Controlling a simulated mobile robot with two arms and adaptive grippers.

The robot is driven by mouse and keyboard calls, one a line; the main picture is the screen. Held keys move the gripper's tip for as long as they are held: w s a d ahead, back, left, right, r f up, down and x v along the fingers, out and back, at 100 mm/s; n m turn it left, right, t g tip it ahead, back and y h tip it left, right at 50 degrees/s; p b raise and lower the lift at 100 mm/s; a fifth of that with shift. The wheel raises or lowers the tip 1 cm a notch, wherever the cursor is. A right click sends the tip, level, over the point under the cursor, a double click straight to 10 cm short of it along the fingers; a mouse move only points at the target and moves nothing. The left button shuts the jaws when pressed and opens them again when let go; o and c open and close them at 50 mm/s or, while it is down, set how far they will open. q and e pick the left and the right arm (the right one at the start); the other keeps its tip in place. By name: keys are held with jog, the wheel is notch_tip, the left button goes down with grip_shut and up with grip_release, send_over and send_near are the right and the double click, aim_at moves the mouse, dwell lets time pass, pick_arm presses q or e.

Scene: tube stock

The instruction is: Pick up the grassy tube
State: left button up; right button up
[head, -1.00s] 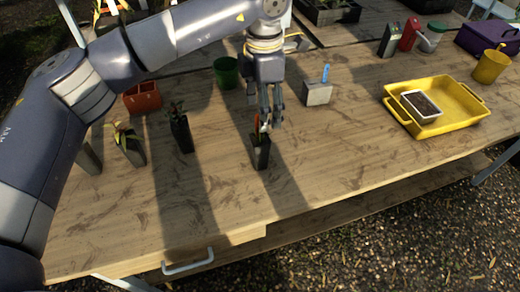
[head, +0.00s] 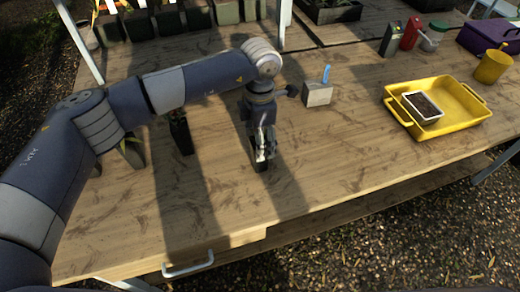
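My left gripper (head: 264,158) points down over a dark, narrow tube (head: 261,167) near the front middle of the table. The fingers cover most of this tube and hide its plant; whether they are closed on it I cannot tell. Another dark tube (head: 183,138) stands to its left, its top partly behind my arm. A third tube (head: 133,154) with yellow-green leaves stands farther left, also partly covered. Which plant is the grassy one is not clear. My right gripper is not in view.
The wooden table (head: 340,170) is clear in front and to the right of the gripper. A grey block with a blue tag (head: 317,94) stands behind right. A yellow tray (head: 455,101) holds a white container of soil (head: 422,107). Several planters line the back.

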pick_arm(q)
jog(key=shift+f, duration=0.6)
grip_shut()
jog(key=shift+d+r, duration=0.1)
jog(key=shift+r, duration=0.1)
